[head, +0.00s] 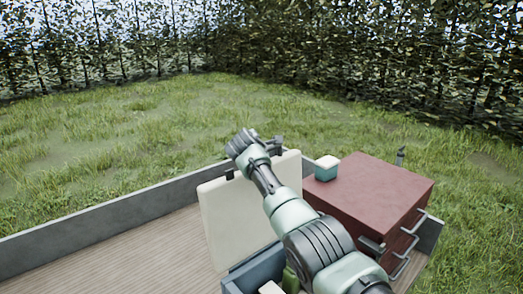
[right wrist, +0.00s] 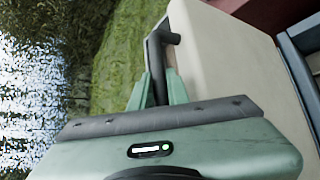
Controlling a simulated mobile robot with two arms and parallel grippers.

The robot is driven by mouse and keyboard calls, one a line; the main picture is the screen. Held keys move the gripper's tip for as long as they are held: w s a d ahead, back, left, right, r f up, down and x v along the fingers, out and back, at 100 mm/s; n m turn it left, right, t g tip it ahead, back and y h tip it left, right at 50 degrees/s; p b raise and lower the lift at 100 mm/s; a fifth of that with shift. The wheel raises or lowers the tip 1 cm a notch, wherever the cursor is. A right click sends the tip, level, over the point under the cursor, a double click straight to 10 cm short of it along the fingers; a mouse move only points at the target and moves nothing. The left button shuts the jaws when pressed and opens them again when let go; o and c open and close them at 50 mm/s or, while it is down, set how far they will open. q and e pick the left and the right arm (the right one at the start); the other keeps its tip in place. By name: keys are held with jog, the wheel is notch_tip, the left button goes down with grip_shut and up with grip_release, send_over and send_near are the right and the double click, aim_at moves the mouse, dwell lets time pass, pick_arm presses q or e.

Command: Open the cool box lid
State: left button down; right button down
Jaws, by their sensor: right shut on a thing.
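The cool box lid (head: 222,222) is a cream panel standing steeply raised at the middle of the head view. It also fills the upper middle of the right wrist view (right wrist: 225,65). The cool box (head: 243,277) is blue-grey, at the lid's foot, mostly hidden by my arm. My right gripper (right wrist: 160,92) is shut on the dark lid handle (right wrist: 157,55), one green finger on each side of it. In the head view my right arm reaches across the lid to its top edge, and the fingertips are hidden there. My left gripper is not in view.
A dark red drawer cabinet (head: 375,190) with metal handles stands right of the lid. A low grey wall (head: 110,212) edges the wooden deck (head: 140,255), which is clear at left. Grass and a hedge lie beyond.

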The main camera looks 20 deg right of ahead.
jog(key=shift+s+f, duration=0.15)
jog(key=shift+f, duration=0.2)
jog(key=c, duration=1.4)
grip_release()
jog(key=shift+o, duration=0.2)
jog(key=shift+s+a+r+b, duration=0.2)
jog(key=shift+s+a+b, duration=0.05)
jog(key=shift+s+b, duration=0.1)
jog(key=b+v, duration=0.2)
jog(key=v, duration=0.5)
jog(key=shift+w+r+b, duration=0.2)
jog(key=shift+r+b, duration=0.05)
jog(key=shift+b, duration=0.05)
